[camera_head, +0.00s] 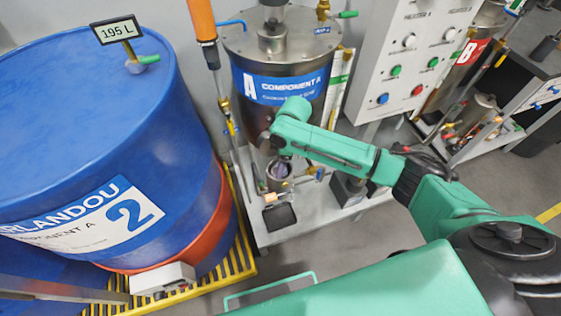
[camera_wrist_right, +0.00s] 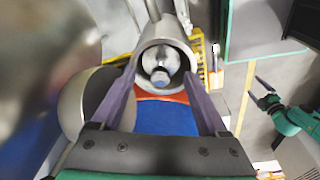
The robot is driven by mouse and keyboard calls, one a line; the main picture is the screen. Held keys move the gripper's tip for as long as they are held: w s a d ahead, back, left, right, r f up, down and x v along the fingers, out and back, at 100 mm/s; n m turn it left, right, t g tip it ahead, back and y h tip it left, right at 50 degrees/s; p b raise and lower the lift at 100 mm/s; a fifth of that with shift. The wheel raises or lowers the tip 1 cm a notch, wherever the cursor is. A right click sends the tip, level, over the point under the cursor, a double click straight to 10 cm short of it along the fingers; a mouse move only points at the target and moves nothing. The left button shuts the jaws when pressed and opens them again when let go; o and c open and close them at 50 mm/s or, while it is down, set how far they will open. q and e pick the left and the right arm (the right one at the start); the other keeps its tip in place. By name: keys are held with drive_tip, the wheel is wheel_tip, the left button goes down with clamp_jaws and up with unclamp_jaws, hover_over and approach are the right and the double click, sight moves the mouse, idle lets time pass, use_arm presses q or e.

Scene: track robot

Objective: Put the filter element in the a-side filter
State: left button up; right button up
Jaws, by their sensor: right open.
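The a-side tank (camera_head: 290,50), labelled "A COMPONENT A", stands on a pale bench. Below it, a small open metal filter housing (camera_head: 280,181) is partly hidden by my right arm. My right gripper (camera_wrist_right: 162,98) is open, its two fingers spread on either side of and short of the round metal housing mouth (camera_wrist_right: 143,57) in the right wrist view. Inside that mouth is a pale round part (camera_wrist_right: 160,64) with a bluish middle; I cannot tell if it is the filter element. My left gripper (camera_wrist_right: 261,90) is at the right of that view, with its fingers apart and empty.
A large blue drum (camera_head: 100,130) stands at left on a yellow-striped pallet (camera_head: 238,250). A control cabinet (camera_head: 412,55) and the B-side unit (camera_head: 470,52) are at the right. A black tray (camera_head: 280,217) lies at the bench's front. Grey floor shows right of the bench.

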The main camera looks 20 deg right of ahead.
drive_tip(key=shift+s+f, duration=0.5)
wheel_tip(320, 180, up, 13)
drive_tip(key=d, duration=0.1)
drive_tip(key=shift+d+r+p, duration=0.15)
drive_tip(key=shift+d+p, duration=0.15)
drive_tip(key=shift+p, duration=0.15)
drive_tip(key=shift+w, duration=0.1)
